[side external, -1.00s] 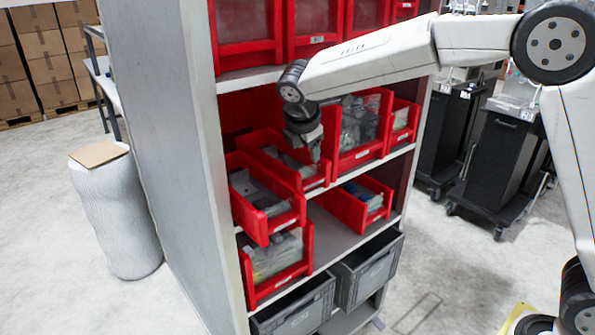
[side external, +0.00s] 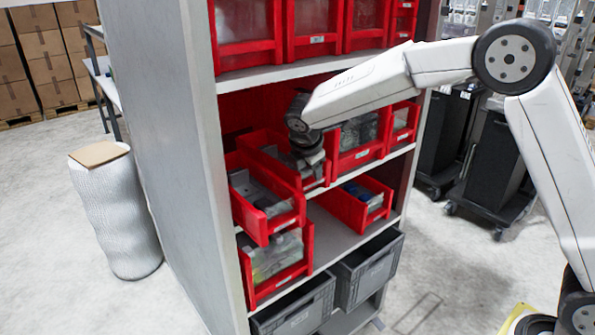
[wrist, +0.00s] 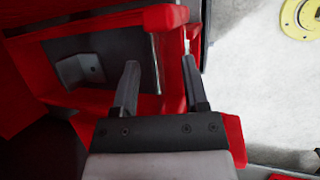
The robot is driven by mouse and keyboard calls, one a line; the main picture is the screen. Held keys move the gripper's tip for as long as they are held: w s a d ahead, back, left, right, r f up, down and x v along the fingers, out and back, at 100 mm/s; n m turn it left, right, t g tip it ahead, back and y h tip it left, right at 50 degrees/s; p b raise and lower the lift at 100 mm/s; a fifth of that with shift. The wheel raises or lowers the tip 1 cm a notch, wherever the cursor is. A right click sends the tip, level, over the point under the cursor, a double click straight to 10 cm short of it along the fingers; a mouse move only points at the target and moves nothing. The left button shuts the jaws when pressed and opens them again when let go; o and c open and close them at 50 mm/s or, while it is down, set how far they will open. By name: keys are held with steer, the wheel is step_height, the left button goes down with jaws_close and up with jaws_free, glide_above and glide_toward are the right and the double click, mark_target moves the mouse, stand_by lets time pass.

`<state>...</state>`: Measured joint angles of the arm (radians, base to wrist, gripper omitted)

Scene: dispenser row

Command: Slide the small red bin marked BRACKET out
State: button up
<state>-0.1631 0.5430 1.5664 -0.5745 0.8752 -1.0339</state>
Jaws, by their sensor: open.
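Red bins stand on the middle shelf; their labels are too small to read, so I cannot tell which is marked BRACKET. A small red bin (side external: 257,141) second from the left is partly hidden by my gripper (side external: 312,172), which is low at its front. In the wrist view my gripper (wrist: 160,64) is open, fingers pointing at a red bin (wrist: 160,17) that holds a grey metal part (wrist: 82,68). A red wall of the bin shows between the fingers; I cannot tell whether they touch it.
A red bin (side external: 272,232) at the left juts out past its neighbours. Another red bin (side external: 356,158) stands right of my gripper. Lower are a red bin with blue contents (side external: 350,212) and grey crates (side external: 368,268). The grey side panel (side external: 160,150) closes the shelf's left.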

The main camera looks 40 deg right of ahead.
steer(key=shift+f, duration=0.1)
steer(key=shift+c, duration=0.2)
jaws_close()
stand_by(1.3)
